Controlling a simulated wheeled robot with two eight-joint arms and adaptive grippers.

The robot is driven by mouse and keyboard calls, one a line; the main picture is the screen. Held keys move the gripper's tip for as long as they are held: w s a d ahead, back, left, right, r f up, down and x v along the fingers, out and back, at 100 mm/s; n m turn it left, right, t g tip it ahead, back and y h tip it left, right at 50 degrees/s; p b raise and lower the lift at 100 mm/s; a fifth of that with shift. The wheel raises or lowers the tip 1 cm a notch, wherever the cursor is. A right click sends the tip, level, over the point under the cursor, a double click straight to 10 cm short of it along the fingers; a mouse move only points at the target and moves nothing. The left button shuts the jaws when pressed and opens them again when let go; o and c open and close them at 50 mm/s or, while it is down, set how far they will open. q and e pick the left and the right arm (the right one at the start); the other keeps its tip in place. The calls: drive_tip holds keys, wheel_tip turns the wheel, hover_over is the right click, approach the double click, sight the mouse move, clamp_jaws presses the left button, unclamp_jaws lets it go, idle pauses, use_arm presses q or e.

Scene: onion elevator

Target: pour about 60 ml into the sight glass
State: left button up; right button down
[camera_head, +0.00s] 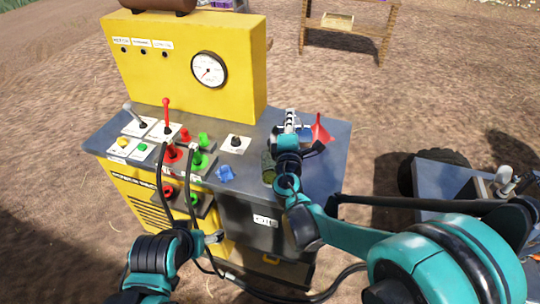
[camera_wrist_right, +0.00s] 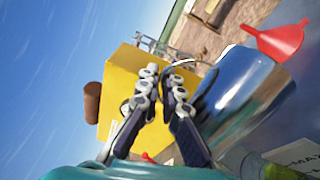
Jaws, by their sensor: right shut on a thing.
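My right gripper (camera_head: 290,122) is over the right end of the machine's grey top. In the right wrist view its fingers (camera_wrist_right: 165,88) are closed together beside a shiny metal vessel (camera_wrist_right: 240,92), on what seems to be its thin curved handle. The vessel is tilted in that picture; its contents do not show. A red funnel (camera_head: 321,128) stands just right of the gripper and also shows beyond the vessel (camera_wrist_right: 277,40). An olive-green object (camera_head: 268,166) is beside the wrist; I cannot tell whether it is the sight glass. My left gripper (camera_head: 212,238) is low before the machine, its jaws unclear.
The yellow panel (camera_head: 185,60) with a round gauge (camera_head: 208,70) rises behind the grey top. Levers, red and green couplings with black hoses, and a blue object (camera_head: 225,173) crowd the left and middle. A wooden rack (camera_head: 345,38) stands behind. Open dirt ground surrounds the machine.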

drive_tip(key=shift+s+a+f+n+b, duration=0.15)
drive_tip(key=shift+a+f+n+b, duration=0.15)
drive_tip(key=shift+a+n+b, duration=0.35)
idle(1.6)
drive_tip(key=shift+a+r+n+t, duration=0.1)
drive_tip(key=shift+n+t, duration=0.2)
drive_tip(key=shift+n, duration=0.05)
drive_tip(key=shift+d+r+m+p, duration=0.55)
drive_tip(key=shift+d+m+p, duration=0.25)
drive_tip(key=shift+p, duration=0.1)
drive_tip(key=d+f+m, duration=0.1)
drive_tip(key=w+d+f+m+g, duration=0.1)
drive_tip(key=d+m, duration=0.1)
drive_tip(key=shift+g, duration=0.3)
drive_tip(key=shift+f+m, duration=0.25)
drive_tip(key=shift+m, duration=0.05)
drive_tip(key=shift+a, duration=0.1)
